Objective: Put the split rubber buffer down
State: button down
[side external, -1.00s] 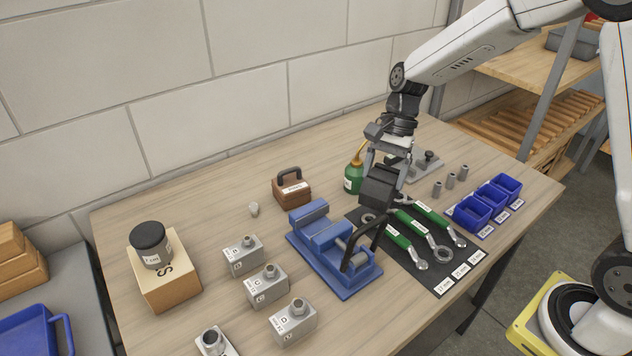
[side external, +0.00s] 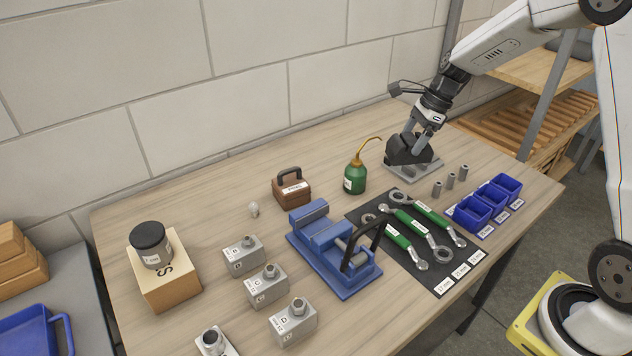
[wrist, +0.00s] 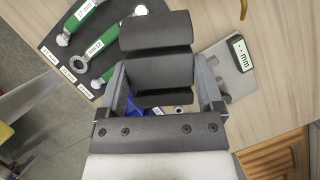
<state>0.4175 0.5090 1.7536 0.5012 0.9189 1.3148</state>
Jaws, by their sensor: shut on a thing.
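The split rubber buffer (wrist: 157,68) is a black block with grooves across it. In the wrist view it sits between the two fingers of my gripper (wrist: 160,80), which is shut on it. In the side view my gripper (side external: 415,142) points down with the black buffer (side external: 405,151) over a grey plate (side external: 424,171) at the far right of the table. I cannot tell whether the buffer touches the plate. The plate (wrist: 226,58) also shows in the wrist view, carrying a small "mm" readout; the buffer and gripper hide part of it.
A green oil can (side external: 355,178) stands left of the gripper. Several grey cylinders (side external: 450,181) and blue bins (side external: 472,213) are to the right. Wrenches lie on a black mat (side external: 448,284), beside a blue vise (side external: 330,245). Bare table lies behind the oil can.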

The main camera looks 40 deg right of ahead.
jog(key=s+d+m+t+h, duration=0.1)
jog(key=d+m+h, duration=0.3)
jog(key=d+m, duration=0.8)
jog(key=d+t, duration=0.1)
jog(key=d, duration=0.9)
jog(key=shift+s+r+m+t, duration=0.3)
jog(key=shift+r, duration=0.05)
jog(key=shift+w+d+f, duration=1.15)
jog(key=shift+w+f, duration=0.4)
jog(key=shift+w, duration=0.35)
jog(key=shift+w+d+f, duration=1.2)
jog(key=shift+w+f, duration=0.3)
jog(key=shift+w, duration=0.35)
jog(key=shift+w+d+f, duration=1.15)
jog(key=shift+w+f, duration=0.4)
jog(key=shift+w, duration=0.35)
jog(key=shift+w+f, duration=0.1)
jog(key=shift+f, duration=0.05)
jog(key=shift+w+d+f, duration=0.15)
jog(key=shift+f, duration=1.6)
